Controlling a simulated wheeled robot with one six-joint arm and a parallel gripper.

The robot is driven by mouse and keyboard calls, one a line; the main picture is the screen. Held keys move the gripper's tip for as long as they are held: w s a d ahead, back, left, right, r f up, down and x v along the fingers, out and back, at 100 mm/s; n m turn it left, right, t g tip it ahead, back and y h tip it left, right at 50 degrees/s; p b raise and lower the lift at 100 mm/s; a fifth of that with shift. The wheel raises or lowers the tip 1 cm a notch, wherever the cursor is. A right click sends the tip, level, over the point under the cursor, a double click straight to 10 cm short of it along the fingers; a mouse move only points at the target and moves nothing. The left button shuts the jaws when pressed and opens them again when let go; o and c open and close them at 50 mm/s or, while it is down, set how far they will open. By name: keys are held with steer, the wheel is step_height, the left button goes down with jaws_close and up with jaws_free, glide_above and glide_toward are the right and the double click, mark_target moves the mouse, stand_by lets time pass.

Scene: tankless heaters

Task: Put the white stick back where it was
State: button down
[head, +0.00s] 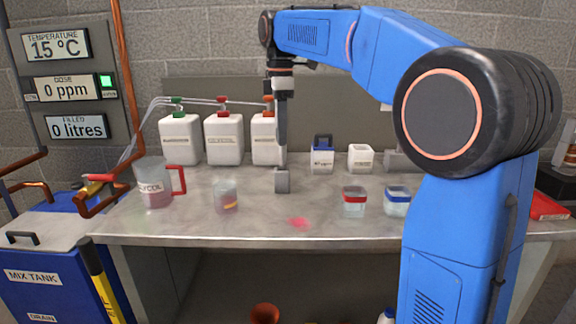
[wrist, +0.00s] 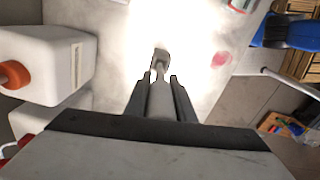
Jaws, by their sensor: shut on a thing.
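My gripper (head: 283,142) points down over the middle of the workbench. It is shut on a pale stick (wrist: 161,101), which looks grey in this light. In the wrist view the stick lies between the two dark fingers (wrist: 162,78) and ends in a wider block. In the head view that block (head: 282,181) hangs upright in front of the white canisters; I cannot tell if it touches the bench. A clear beaker (head: 226,198) with a little pinkish and yellow content stands to its left. A glycol jug (head: 154,184) with a red handle stands further left.
White canisters (head: 223,139) line the back. A blue-topped container (head: 322,157) and an open white pot (head: 361,158) stand right of the stick. Red-lidded (head: 354,202) and blue-lidded (head: 397,201) tubs stand front right. A pink spill (head: 299,223) marks the bench (head: 260,231).

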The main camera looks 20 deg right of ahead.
mark_target(282, 165)
steer(key=shift+f, duration=3.4)
steer(key=shift+f, duration=0.15)
steer(key=c, duration=1.5)
jaws_free()
step_height(282, 165, up, 12)
steer(key=shift+r, duration=0.15)
